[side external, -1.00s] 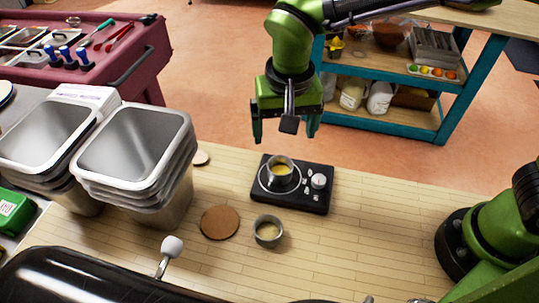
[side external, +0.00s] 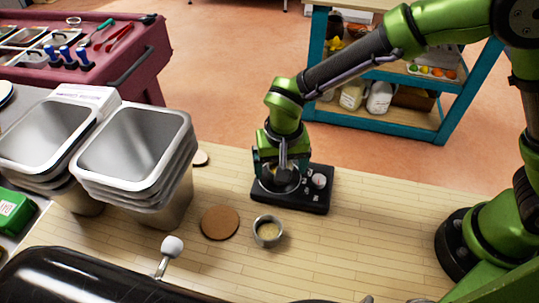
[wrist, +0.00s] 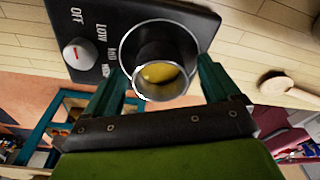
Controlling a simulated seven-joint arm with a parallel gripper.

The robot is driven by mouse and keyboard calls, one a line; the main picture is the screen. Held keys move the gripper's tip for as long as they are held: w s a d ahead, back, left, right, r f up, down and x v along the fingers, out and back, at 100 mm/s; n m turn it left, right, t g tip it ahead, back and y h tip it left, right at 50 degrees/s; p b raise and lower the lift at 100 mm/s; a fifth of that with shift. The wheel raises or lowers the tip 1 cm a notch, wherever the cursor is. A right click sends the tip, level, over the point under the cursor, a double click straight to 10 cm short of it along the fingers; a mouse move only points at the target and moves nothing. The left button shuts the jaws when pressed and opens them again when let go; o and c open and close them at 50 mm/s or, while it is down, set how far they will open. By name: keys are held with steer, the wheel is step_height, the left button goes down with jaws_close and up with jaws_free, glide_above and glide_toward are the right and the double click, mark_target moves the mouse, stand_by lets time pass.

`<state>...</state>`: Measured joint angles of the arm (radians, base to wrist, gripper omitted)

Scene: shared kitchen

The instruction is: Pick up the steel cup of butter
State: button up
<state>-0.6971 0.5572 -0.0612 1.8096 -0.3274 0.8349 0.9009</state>
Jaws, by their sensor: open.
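The steel cup of butter (wrist: 162,80) stands on the round plate of a small black hot plate (wrist: 88,22), with yellow butter inside. In the side external view my gripper (side external: 280,180) is down over the hot plate (side external: 318,200) and mostly hides this cup. In the wrist view my gripper (wrist: 164,85) is open, with one finger on each side of the cup and a gap visible on both sides. The fingers are apart from the cup wall. A second steel cup (side external: 268,231) with pale yellow contents stands on the counter in front of the hot plate.
A brown round disc (side external: 220,222) lies on the wooden counter (side external: 370,230) left of the second cup. Stacked steel containers (side external: 140,160) stand at the left. The counter right of the hot plate is clear.

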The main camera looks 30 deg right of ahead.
steer(key=shift+r, duration=0.1)
steer(key=c, duration=1.3)
